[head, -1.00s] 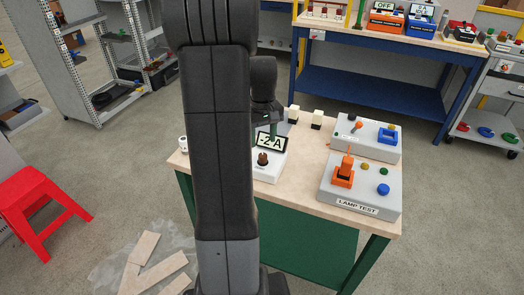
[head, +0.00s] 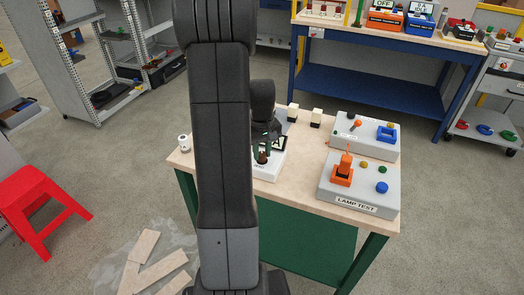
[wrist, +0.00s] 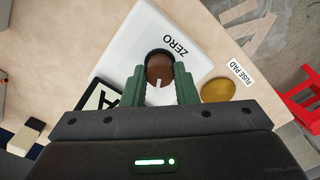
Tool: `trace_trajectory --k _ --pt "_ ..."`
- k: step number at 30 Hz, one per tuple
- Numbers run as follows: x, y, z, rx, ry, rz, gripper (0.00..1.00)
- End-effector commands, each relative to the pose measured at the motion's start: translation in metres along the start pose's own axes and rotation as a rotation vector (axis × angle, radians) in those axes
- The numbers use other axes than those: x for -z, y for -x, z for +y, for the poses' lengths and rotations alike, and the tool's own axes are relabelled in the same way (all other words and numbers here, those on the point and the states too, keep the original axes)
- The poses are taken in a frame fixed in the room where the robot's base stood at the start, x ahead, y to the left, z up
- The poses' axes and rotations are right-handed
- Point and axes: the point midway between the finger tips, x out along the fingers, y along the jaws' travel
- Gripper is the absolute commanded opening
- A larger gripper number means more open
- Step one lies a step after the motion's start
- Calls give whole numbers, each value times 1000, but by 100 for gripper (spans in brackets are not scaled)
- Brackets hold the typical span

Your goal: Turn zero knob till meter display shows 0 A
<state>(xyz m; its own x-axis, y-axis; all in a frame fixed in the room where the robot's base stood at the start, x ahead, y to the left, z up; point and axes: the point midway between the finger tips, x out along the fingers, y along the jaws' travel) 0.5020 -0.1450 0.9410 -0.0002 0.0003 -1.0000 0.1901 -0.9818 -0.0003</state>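The brown zero knob (wrist: 160,68) with a white pointer mark sits on a white meter box (wrist: 122,50) labelled ZERO. The box also shows in the head view (head: 266,174). My gripper (wrist: 160,76) has its two green fingers on either side of the knob; I see no clear sign that they are closed tight on it. In the head view, my gripper (head: 263,150) is down at the knob. The meter display (wrist: 100,97) shows only part of its "A" in the wrist view, and its number is hidden by my gripper in both views.
A gold round pad (wrist: 217,90) by a FUSE PAD label lies beside the box. Grey control boxes, one labelled LAMP TEST (head: 357,204), stand to the right on the wooden table. Two cream-and-black blocks (head: 316,118) stand behind. A red stool (head: 38,195) is at left.

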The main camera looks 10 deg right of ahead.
Motion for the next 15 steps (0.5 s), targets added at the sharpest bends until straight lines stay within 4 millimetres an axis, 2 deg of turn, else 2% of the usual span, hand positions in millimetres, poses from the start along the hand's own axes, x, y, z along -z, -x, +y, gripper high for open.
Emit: trace_trajectory --k 5,15 --pt "0 0 0 -1 -26 1 4" --pt "0 0 0 -1 -300 1 4"
